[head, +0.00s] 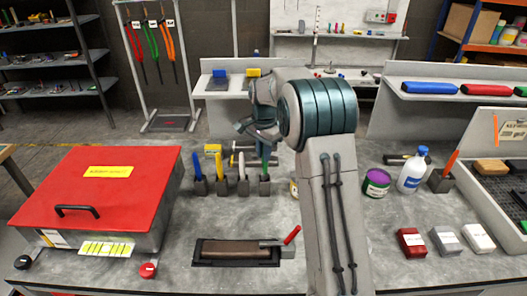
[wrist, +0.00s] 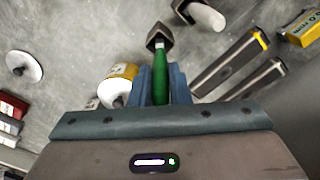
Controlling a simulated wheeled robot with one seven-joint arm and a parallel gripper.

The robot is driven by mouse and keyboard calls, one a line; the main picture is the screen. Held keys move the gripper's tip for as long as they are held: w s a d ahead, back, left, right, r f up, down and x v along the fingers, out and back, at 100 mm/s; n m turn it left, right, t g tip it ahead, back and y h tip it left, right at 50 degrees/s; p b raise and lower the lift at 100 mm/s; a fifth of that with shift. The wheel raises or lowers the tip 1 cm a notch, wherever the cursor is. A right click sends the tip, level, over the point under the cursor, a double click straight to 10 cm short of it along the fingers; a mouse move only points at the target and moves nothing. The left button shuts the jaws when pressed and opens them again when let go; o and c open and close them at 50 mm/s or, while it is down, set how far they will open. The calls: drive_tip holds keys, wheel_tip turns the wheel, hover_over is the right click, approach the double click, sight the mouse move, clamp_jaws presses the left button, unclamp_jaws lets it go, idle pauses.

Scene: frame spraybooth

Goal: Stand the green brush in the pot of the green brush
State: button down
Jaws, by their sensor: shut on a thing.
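My gripper (wrist: 161,85) is shut on the green brush (wrist: 160,76), with a blue-grey finger on each side of its handle. In the head view the green brush (head: 265,157) points down from my gripper (head: 264,138), roughly upright. Its lower end meets the small dark pot (head: 264,186) at the right end of a row of pots. In the wrist view the brush's far end is at the mouth of that dark pot (wrist: 160,36). I cannot tell how deep it reaches in. The pot's inside is hidden.
Pots with a blue brush (head: 196,165), a yellow brush (head: 219,167) and a white brush (head: 242,167) stand left of it. A white and yellow container (wrist: 118,84) is close beside my fingers. A red-lidded box (head: 100,185) fills the bench's left side.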

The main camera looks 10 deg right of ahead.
drive_tip(key=shift+f+b, duration=0.6)
drive_tip(key=shift+f, duration=0.45)
idle(0.4)
drive_tip(key=c, duration=1.3)
unclamp_jaws()
drive_tip(key=shift+r, duration=0.1)
wheel_tip(320, 180, up, 14)
drive_tip(key=shift+f+b, duration=0.15)
drive_tip(key=shift+b, duration=0.5)
drive_tip(key=shift+s, duration=0.1)
drive_tip(key=s+n+t, duration=0.3)
drive_tip(key=s+n, duration=0.5)
drive_tip(key=s, duration=1.7)
drive_tip(key=s+f+n, duration=0.1)
drive_tip(key=s+f, duration=0.1)
drive_tip(key=s, duration=0.1)
drive_tip(key=s+f+n, duration=0.1)
drive_tip(key=s+f, duration=0.1)
drive_tip(key=s, duration=0.1)
drive_tip(key=s+f+n, duration=0.1)
drive_tip(key=s, duration=0.2)
drive_tip(key=shift+s+d+f+t, duration=0.2)
drive_tip(key=shift+s+f+t, duration=0.1)
drive_tip(key=shift+s+f, duration=0.1)
